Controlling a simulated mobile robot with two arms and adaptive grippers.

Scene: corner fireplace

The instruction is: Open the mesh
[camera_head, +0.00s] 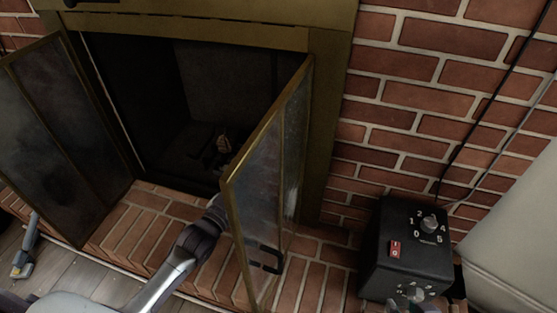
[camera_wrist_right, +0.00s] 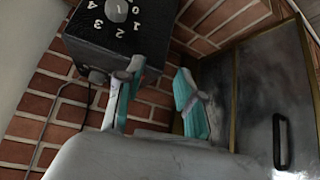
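The fireplace (camera_head: 225,100) has a brass frame and a dark opening. I cannot make out the mesh clearly in the dark. The left glass door (camera_head: 60,140) and the right glass door (camera_head: 260,170) both stand swung outward. The right door also shows in the right wrist view (camera_wrist_right: 255,90), with its black handle (camera_wrist_right: 281,141). My right gripper (camera_wrist_right: 158,72) has two teal fingers spread apart with nothing between them. One of my grey arms (camera_head: 180,265) reaches up to the right door's near edge. Its far end is hidden there. I cannot make out my left gripper's fingers.
A black control box (camera_head: 408,250) with a numbered dial and red switch stands right of the doors. It also shows upside down in the right wrist view (camera_wrist_right: 90,42). A pale block (camera_head: 520,220) is at the right edge. Brick hearth (camera_head: 130,235) lies before the opening.

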